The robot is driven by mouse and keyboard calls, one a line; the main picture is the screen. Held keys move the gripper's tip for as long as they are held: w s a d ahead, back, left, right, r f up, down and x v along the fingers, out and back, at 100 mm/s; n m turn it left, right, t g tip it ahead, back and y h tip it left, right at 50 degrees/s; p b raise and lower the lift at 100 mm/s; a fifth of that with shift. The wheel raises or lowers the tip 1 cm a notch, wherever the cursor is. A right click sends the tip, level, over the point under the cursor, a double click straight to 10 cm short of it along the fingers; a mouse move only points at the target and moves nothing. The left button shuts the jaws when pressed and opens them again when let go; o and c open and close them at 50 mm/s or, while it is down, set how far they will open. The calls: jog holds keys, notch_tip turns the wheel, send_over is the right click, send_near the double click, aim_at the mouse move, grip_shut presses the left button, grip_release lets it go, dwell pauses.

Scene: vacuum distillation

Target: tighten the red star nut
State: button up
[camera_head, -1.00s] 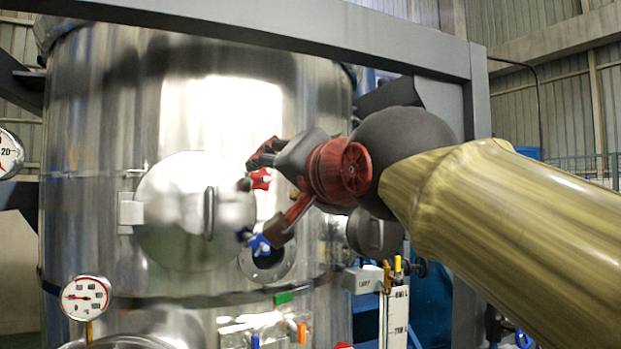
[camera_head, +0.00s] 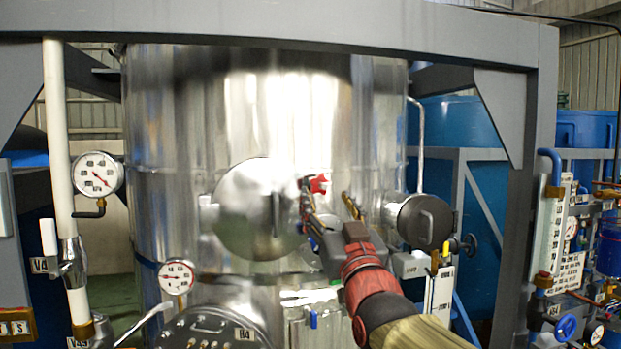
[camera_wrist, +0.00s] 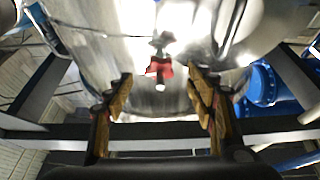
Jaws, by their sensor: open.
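The red star nut (camera_head: 319,184) sits at the right edge of the round steel hatch (camera_head: 240,212) on the tank. It also shows in the wrist view (camera_wrist: 159,68), at the upper middle, with a pale stud end below it. My gripper (camera_head: 329,200) is open, and its fingers point at the tank. In the wrist view my gripper (camera_wrist: 160,82) has one finger on each side of the nut, with clear gaps. The nut appears beyond the fingertips, and I see no contact. A blue piece below the red nut is mostly hidden by my gripper in the head view.
A dark round cap (camera_head: 424,221) sticks out right of my gripper. A pressure gauge (camera_head: 176,277) stands below left of the hatch, and another (camera_head: 97,173) is farther left. A grey frame beam (camera_head: 300,25) crosses above.

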aim_at(320, 190)
jog(key=p+x, duration=0.2)
jog(key=x, duration=0.4)
jog(key=shift+w, duration=0.2)
jog(key=shift+c, duration=1)
jog(key=c, duration=1)
jog(key=shift+o, duration=0.2)
jog(key=shift+s+f+m+b, duration=0.1)
jog(key=shift+m+b, duration=0.2)
jog(key=shift+b, duration=0.5)
jog(key=shift+a+f+m+b, duration=0.1)
jog(key=shift+m+b, duration=0.2)
jog(key=shift+b, duration=0.25)
jog(key=shift+m+h+b, duration=0.5)
jog(key=shift+h+b, duration=0.1)
jog(key=shift+b, duration=0.15)
jog(key=shift+r, duration=0.2)
